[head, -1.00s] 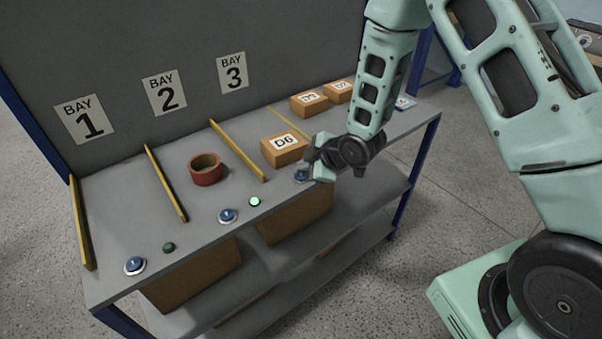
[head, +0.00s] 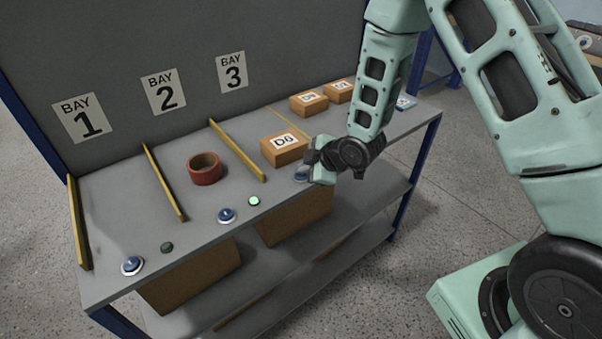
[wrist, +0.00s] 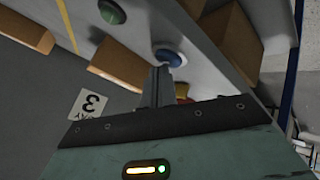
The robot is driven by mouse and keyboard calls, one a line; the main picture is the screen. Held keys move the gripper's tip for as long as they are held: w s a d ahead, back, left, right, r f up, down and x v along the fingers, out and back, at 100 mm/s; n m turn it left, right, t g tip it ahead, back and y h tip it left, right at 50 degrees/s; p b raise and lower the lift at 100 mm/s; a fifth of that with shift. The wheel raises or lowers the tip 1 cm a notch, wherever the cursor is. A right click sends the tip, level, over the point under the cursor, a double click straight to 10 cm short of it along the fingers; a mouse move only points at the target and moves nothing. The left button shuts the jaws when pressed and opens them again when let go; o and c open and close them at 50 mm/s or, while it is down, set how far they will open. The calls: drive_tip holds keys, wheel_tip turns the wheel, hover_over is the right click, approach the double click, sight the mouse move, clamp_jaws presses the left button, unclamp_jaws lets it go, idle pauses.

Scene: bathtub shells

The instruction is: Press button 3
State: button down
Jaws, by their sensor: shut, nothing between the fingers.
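The blue button of bay 3 (head: 301,176) sits on the front edge of the bench, partly covered by my gripper (head: 312,172). It also shows in the wrist view as a blue dome in a pale ring (wrist: 168,57). My gripper (wrist: 160,70) is shut and empty, its fingertips at the near edge of the button in that picture. I cannot tell whether they touch it. A dark green, unlit lamp (wrist: 112,12) is beside this button in the wrist view; my gripper hides it in the head view. The Bay 3 sign (head: 232,73) hangs on the back panel.
Other blue buttons are at bay 1 (head: 132,265) and bay 2 (head: 227,215). The bay 2 lamp (head: 254,201) glows green; the bay 1 lamp (head: 167,247) is dark. Box D6 (head: 284,151) stands just behind my gripper. A red tape roll (head: 205,169) lies in bay 2.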

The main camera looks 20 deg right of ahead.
sight(305, 176)
drive_tip(key=shift+r+p, duration=0.3)
drive_tip(key=shift+r, duration=0.3)
wheel_tip(305, 176, up, 6)
drive_tip(key=p, duration=0.4)
drive_tip(key=shift+f, duration=0.15)
idle(0.3)
